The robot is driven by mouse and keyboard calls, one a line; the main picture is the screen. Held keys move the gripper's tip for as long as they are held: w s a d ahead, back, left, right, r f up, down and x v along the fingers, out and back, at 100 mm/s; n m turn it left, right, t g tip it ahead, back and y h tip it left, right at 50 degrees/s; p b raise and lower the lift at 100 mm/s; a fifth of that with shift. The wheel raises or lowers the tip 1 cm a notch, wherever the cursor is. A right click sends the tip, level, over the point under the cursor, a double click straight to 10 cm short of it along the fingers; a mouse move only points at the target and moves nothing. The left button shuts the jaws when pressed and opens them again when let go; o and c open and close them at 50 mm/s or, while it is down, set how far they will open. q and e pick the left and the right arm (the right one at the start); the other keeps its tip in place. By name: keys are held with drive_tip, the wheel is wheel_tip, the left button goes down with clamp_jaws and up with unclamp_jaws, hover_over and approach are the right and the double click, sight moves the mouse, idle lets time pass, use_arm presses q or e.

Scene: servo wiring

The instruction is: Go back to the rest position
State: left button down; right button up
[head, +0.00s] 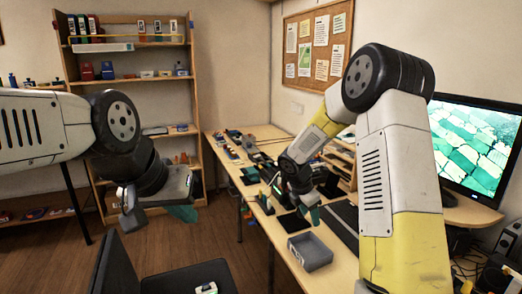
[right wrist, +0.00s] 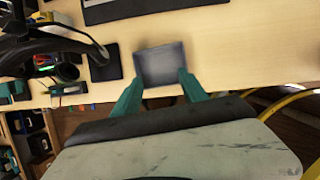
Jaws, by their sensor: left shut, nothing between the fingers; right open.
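My left gripper (head: 181,212) hangs in the air at the left of the head view, in front of the shelf and clear of the desk. Its teal fingers are shut and hold nothing. My right gripper (head: 296,205) is above the desk, pointing down, behind the grey open-topped bin (head: 310,252). In the right wrist view its two teal fingers (right wrist: 161,78) are spread apart with nothing held. The grey bin (right wrist: 160,62) shows beyond and between the fingertips.
The wooden desk (head: 283,262) carries tools, small parts and dark mats along its length. A monitor (head: 475,140) stands at the right. A wooden shelf (head: 130,62) stands at the back left. A dark chair (head: 165,277) is at the front, with open floor to its left.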

drive_tip(key=s+d+r+m, duration=0.1)
drive_tip(key=s+r+m, duration=0.5)
drive_tip(key=r, duration=0.3)
drive_tip(key=s+a+r+m+t+y, duration=0.1)
drive_tip(key=s+r+m+y, duration=0.1)
drive_tip(key=s+r+m, duration=0.2)
drive_tip(key=s+a+r+m+t+y, duration=0.1)
drive_tip(key=s+r+m, duration=0.3)
drive_tip(key=s+m, duration=0.3)
drive_tip(key=s+a+r+m+t+y, duration=0.1)
drive_tip(key=s+r+m, duration=0.3)
drive_tip(key=s, duration=0.8)
drive_tip(key=shift+s+m+y, duration=0.2)
drive_tip(key=shift+m+y, duration=0.6)
